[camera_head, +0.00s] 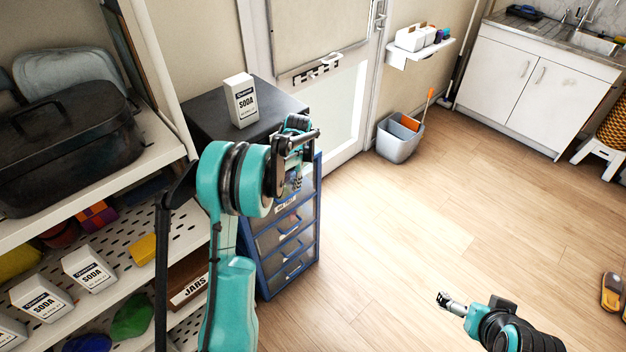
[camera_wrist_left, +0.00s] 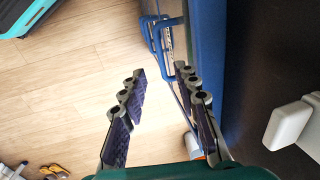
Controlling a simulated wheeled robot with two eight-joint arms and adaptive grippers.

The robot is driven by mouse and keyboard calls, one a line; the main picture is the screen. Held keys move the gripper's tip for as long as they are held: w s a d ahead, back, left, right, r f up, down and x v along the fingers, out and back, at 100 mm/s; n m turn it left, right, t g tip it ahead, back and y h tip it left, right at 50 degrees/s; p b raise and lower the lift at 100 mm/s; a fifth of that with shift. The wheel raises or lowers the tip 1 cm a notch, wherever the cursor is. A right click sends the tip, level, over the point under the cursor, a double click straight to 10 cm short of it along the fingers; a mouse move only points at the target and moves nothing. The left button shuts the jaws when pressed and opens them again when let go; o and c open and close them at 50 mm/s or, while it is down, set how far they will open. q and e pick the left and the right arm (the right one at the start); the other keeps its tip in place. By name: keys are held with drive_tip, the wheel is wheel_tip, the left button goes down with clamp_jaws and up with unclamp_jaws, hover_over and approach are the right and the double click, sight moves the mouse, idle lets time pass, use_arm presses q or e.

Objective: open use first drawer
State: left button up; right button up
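My left gripper (camera_head: 296,140) is at the upper front of the unit, and my arm hides part of the top drawer. In the left wrist view its fingers (camera_wrist_left: 160,75) are apart, with the handles just beyond and between the tips; contact cannot be told. My right gripper (camera_head: 452,303) is low over the floor, away from the unit.
A white soda box (camera_head: 241,100) stands on the unit's dark top. A shelf (camera_head: 120,185) with boxes and a dark roasting pan (camera_head: 65,150) is on the left. A grey bin (camera_head: 399,140) stands beyond the unit. The wooden floor before the drawers is clear.

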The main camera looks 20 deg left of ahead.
sight(290, 196)
use_arm(q)
drive_tip(key=f, duration=0.2)
drive_tip(key=f+b, duration=0.1)
drive_tip(key=f, duration=0.1)
drive_tip(key=w+a+f+b, duration=0.1)
drive_tip(key=f, duration=0.2)
drive_tip(key=shift+a+f+b, duration=0.15)
drive_tip(key=shift+f+b, duration=0.25)
drive_tip(key=shift+f, duration=0.1)
clamp_jaws()
